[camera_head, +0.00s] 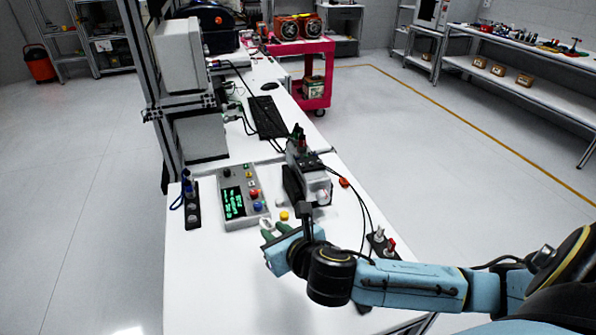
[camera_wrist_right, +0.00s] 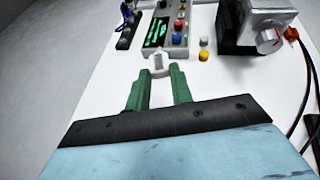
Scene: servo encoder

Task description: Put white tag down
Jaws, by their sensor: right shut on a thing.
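The white tag (camera_wrist_right: 158,62) shows in the right wrist view at the tips of my right gripper's green fingers (camera_wrist_right: 159,75). The right gripper is shut on it, with a narrow gap between the fingers behind the tag. In the head view the right gripper (camera_head: 274,232) is over the front part of the white table (camera_head: 215,285). There I cannot make out the tag against the white surface. The height of the tag above the table is hard to tell. My left gripper is not in view.
A grey control box (camera_head: 240,198) with a green-lit screen stands just beyond the gripper. A dark and grey device (camera_head: 308,180) with cables stands to its right. A black switch strip (camera_head: 192,207) is at left. The near left table is clear.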

